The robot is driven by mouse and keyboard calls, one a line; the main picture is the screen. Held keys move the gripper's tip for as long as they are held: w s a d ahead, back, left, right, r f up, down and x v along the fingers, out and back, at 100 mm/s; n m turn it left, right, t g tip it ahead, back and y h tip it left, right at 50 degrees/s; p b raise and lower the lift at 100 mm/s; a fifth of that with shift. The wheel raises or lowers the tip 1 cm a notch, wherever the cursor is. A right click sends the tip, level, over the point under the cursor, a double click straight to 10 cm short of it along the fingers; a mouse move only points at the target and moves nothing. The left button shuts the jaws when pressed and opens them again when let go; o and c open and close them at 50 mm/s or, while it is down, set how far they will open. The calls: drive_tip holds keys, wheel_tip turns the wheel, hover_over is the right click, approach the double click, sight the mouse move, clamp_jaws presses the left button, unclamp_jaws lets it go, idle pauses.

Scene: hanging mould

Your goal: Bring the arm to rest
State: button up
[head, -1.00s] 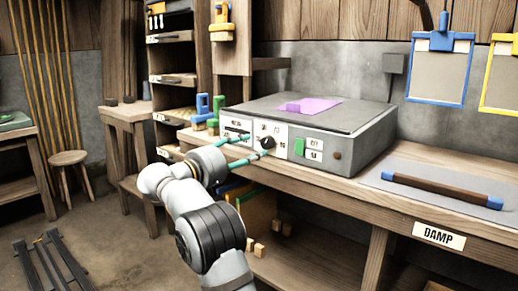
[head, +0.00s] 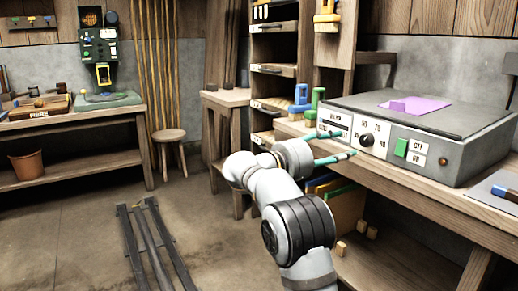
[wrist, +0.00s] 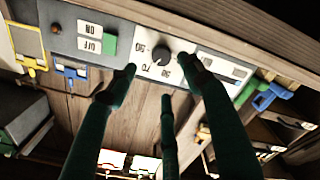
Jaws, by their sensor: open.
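My arm reaches up from the bottom of the head view. My gripper (head: 348,145) has thin teal fingers, spread apart and empty. They point right, in front of the grey box's (head: 480,155) control panel, near its black dial (head: 366,141). In the wrist view my gripper (wrist: 157,66) shows dark green fingers spread apart, with the dial (wrist: 161,54) between the tips in the picture. I see no finger closed on the dial, but the exact gap to the panel is hard to judge. A green switch (head: 401,148) sits right of the dial.
The box stands on a wooden bench (head: 440,198). A purple sheet (head: 415,105) lies on its lid. Blue and green clamps (head: 300,102) stand left of it. A stool (head: 169,138) and a dark floor rail (head: 150,245) are at left, with open floor around them.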

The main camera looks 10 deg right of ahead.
sight(364, 142)
drive_tip(key=x, duration=1)
drive_tip(key=shift+r+n+p, duration=0.1)
drive_tip(key=shift+n+p, duration=0.2)
drive_tip(key=shift+a, duration=0.1)
